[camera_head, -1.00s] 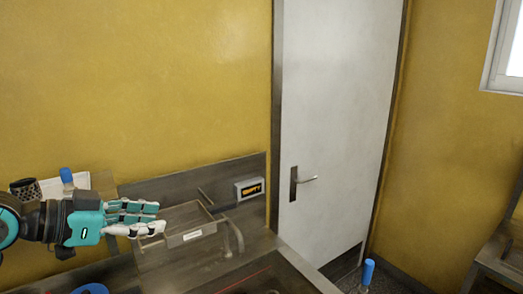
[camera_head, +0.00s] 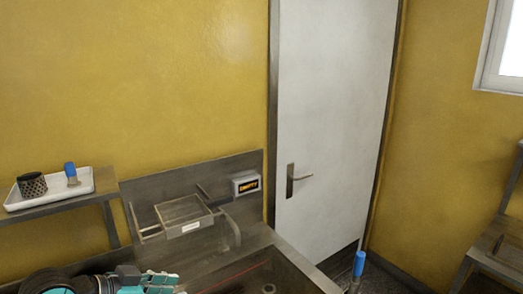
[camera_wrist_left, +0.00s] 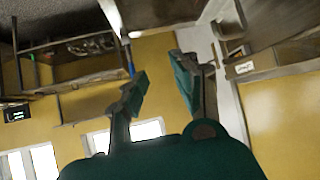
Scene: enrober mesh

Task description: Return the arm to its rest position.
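My left gripper (camera_head: 150,282) is at the bottom left edge of the head view, low in front of the steel sink unit, and is partly cut off by the frame. In the left wrist view its two fingers (camera_wrist_left: 160,76) stand apart with nothing between them. My right gripper is in neither view.
A steel sink unit (camera_head: 285,262) has a wire-framed tray (camera_head: 185,215) and a small display box (camera_head: 246,184) on its back panel. A shelf at left holds a white tray (camera_head: 52,196) with a dark mesh cup (camera_head: 32,185) and a blue-topped item (camera_head: 71,174). A blue-topped post (camera_head: 359,264) stands near the white door (camera_head: 330,110).

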